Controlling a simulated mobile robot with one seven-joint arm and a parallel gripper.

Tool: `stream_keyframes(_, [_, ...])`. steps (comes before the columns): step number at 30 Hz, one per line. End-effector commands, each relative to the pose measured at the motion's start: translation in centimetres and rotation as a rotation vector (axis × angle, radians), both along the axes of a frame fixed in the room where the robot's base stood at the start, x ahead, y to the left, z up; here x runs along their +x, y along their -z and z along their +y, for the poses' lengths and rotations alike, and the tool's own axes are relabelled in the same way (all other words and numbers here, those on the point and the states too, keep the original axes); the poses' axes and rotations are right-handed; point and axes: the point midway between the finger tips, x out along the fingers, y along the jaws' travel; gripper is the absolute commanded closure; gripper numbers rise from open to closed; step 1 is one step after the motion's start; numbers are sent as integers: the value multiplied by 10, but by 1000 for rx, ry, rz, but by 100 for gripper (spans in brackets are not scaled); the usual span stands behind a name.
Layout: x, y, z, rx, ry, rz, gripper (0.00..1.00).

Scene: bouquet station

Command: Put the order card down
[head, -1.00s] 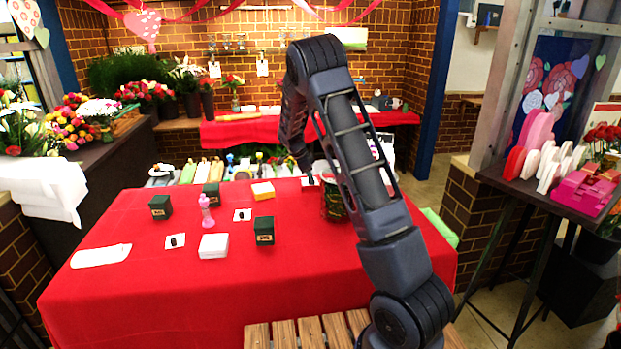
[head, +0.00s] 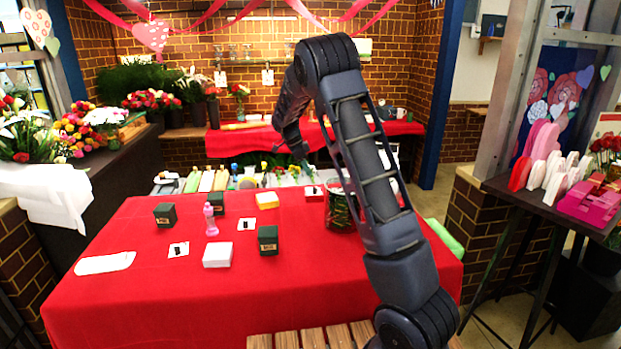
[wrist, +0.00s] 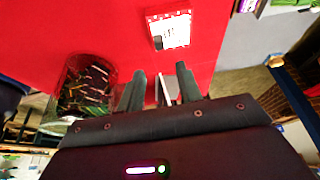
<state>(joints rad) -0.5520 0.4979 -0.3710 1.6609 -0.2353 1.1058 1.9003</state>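A small white card (head: 313,191) with a dark mark lies on the red tablecloth, left of the glass vase. In the wrist view the white card (wrist: 173,30) shows print and a small dark piece at one corner, flat on the cloth beyond my fingertips. My gripper (head: 304,164) is above the far side of the table, apart from the card. In the wrist view my gripper (wrist: 160,69) has its two fingers spread. A thin pale strip shows between them; I cannot tell whether it is near or background.
The glass vase (head: 341,212) with dark green contents stands close by the card. The front of the tablecloth is clear.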

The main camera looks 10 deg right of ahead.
Motion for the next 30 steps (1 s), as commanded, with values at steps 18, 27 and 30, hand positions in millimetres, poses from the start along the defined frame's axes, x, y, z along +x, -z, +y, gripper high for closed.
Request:
stream_keyframes(18, [-56, -72, -35, 115, -191, 45, 65])
stream_keyframes(27, [-133, -119, -73, 213, -457, 60, 65])
stream_keyframes(30, [-160, -132, -84, 235, -548, 56, 65])
